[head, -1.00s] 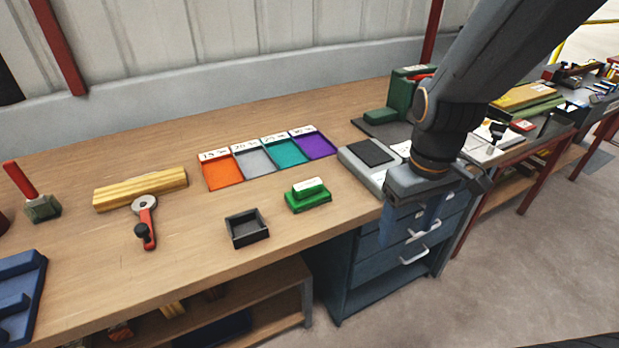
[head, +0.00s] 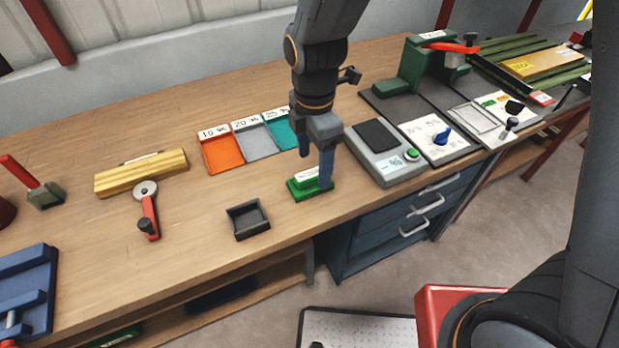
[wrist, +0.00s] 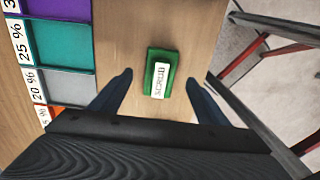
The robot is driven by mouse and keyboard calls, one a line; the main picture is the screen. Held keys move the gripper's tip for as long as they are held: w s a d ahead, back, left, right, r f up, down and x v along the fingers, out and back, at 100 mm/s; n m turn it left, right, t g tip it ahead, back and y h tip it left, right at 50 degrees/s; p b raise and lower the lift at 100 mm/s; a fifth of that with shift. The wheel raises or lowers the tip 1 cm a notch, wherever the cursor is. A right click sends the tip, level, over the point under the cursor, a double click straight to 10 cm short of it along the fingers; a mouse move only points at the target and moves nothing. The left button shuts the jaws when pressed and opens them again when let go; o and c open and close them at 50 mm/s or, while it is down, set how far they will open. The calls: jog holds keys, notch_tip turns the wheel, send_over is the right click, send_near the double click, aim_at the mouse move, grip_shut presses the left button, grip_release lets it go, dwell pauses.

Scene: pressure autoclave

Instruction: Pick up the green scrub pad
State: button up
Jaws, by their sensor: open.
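The green scrub pad (head: 299,192) lies on the wooden bench, right of a small dark tray. It is a green block with a raised part bearing a white label. In the wrist view the scrub pad (wrist: 151,82) shows its label reading SCRUB. My gripper (head: 315,170) is open and points down over the pad, hiding part of it. In the wrist view the fingers (wrist: 160,82) stand to either side of the pad with clear gaps. I cannot tell the exact height of the fingertips above the bench. Nothing is between the fingers in their grip.
A small dark tray (head: 264,232) stands left of the pad. Coloured trays, including an orange one (head: 221,160), lie behind. A grey scale (head: 385,172) stands close on the right. The bench's front edge is near. Bare wood lies between the pad and the coloured trays.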

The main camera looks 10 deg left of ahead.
aim_at(310, 174)
jog(key=f, duration=0.1)
jog(key=f+p, duration=0.1)
jog(key=f, duration=0.2)
jog(key=shift+s+a+p, duration=0.3)
jog(key=shift+a+p, duration=0.05)
jog(key=shift+a, duration=0.05)
jog(key=shift+f, duration=0.6)
jog(key=c, duration=1.1)
jog(key=shift+c, duration=0.2)
jog(key=shift+r, duration=0.1)
jog(key=shift+r+b, duration=1.05)
jog(key=shift+r, duration=3.9)
